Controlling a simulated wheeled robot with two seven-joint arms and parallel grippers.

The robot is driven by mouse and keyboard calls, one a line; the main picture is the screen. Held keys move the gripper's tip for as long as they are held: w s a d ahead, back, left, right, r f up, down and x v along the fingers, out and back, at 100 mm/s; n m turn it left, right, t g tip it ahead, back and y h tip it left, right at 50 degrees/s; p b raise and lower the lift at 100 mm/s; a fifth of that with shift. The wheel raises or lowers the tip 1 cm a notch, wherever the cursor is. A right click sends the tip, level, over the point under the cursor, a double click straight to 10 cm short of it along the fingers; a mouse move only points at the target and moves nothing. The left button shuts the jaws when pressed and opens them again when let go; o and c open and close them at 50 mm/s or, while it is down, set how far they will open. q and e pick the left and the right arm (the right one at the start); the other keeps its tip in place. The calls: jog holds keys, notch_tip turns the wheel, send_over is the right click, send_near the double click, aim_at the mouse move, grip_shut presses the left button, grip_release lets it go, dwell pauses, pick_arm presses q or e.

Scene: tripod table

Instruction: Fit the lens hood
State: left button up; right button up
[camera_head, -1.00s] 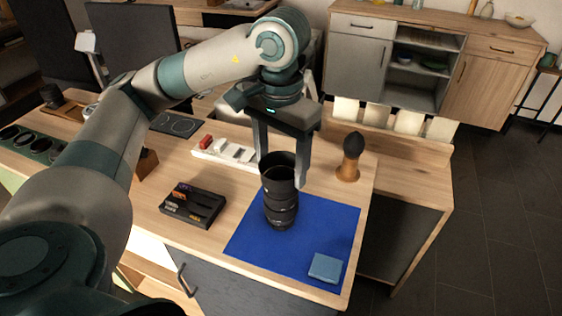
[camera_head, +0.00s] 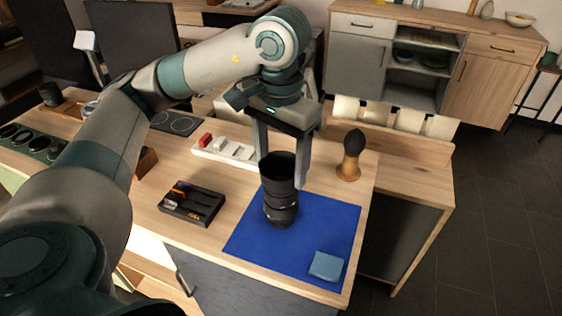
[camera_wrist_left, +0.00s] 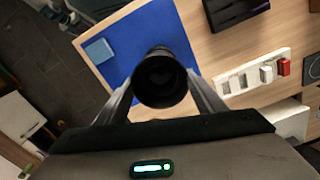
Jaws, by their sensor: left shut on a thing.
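A black camera lens (camera_head: 281,208) stands upright on the blue mat (camera_head: 316,234). The black lens hood (camera_head: 278,167) is at the lens's upper end, in line with it; I cannot tell whether it is fully seated. My left gripper (camera_head: 279,170) points down from above and is shut on the hood, with one finger on each side. In the left wrist view the hood (camera_wrist_left: 160,78) shows as a dark round opening between the fingers, and it hides most of the lens below. My right gripper is in neither view.
A folded blue cloth (camera_head: 326,266) lies near the mat's front corner. A black tray with small items (camera_head: 192,204) is left of the mat. A white holder (camera_head: 226,153) stands behind, and a wooden-handled brush (camera_head: 350,157) is at the right.

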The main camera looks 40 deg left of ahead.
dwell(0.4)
pick_arm(q)
jog(key=o, duration=1.3)
jog(key=shift+r, duration=0.1)
jog(key=shift+r+p, duration=2.2)
jog(key=shift+r, duration=1.25)
